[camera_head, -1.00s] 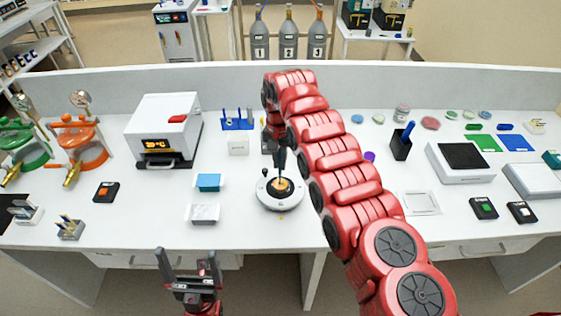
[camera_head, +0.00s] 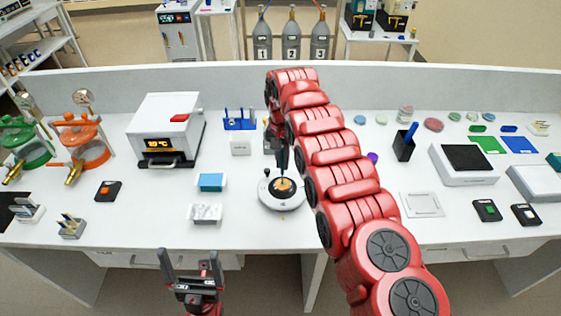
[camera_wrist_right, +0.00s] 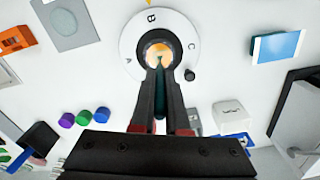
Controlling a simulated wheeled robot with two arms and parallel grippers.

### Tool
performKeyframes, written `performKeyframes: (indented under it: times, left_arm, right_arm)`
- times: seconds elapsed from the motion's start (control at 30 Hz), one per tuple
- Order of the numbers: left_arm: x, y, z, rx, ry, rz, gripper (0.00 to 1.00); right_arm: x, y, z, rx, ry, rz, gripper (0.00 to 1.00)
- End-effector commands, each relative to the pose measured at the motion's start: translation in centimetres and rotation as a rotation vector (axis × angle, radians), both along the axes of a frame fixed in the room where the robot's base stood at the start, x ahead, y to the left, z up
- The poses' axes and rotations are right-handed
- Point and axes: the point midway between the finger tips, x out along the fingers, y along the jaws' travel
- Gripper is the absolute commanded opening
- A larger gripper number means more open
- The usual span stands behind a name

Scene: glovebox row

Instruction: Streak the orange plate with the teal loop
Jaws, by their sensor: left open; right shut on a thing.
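The orange plate (camera_head: 284,184) sits in the middle of a round white turntable (camera_head: 270,200) on the bench. In the right wrist view the orange plate (camera_wrist_right: 159,49) shows at the centre of the turntable (camera_wrist_right: 133,24), whose rim has letters such as B and C. My right gripper (camera_head: 283,166) points down above the plate. In the right wrist view my right gripper (camera_wrist_right: 160,85) is shut on the teal loop (camera_wrist_right: 160,100), a thin dark teal handle whose tip is over the plate; contact is unclear. My left gripper (camera_head: 190,262) is open and empty in front of the bench.
A blue-topped box (camera_head: 211,182) and a white marbled box (camera_head: 205,213) lie left of the turntable. A heater with a display (camera_head: 165,128) stands behind left. A blue rack (camera_head: 239,122) stands behind. A dark pen cup (camera_head: 403,147) is to the right.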

Motion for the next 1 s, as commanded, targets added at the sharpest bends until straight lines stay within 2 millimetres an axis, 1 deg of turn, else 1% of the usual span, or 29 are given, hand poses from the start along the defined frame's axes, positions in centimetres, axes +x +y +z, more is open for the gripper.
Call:
performKeyframes:
  times: [0.37,0.47,0.67,0.7,1.0]
  left_arm:
    - [0.0,0.0,0.0,0.0,0.0,0.0,1.0]
    - [0.0,0.0,0.1,0.0,0.0,0.0,1.0]
    - [0.0,0.0,0.4,0.0,0.0,0.0,1.0]
    - [0.0,0.0,1.2,0.0,0.0,0.0,1.0]
    - [0.0,0.0,3.9,0.0,0.0,0.0,1.0]
  right_arm:
    - [0.0,-0.1,0.1,0.0,-0.001,0.0,0.0]
    - [0.1,-0.1,0.6,0.001,-0.001,0.0,0.0]
    - [0.1,-0.1,2.3,0.001,-0.003,0.0,0.0]
    - [0.1,-0.1,3.0,0.0,-0.002,0.0,0.0]
    - [0.1,-0.1,5.5,0.0,-0.002,0.0,0.0]
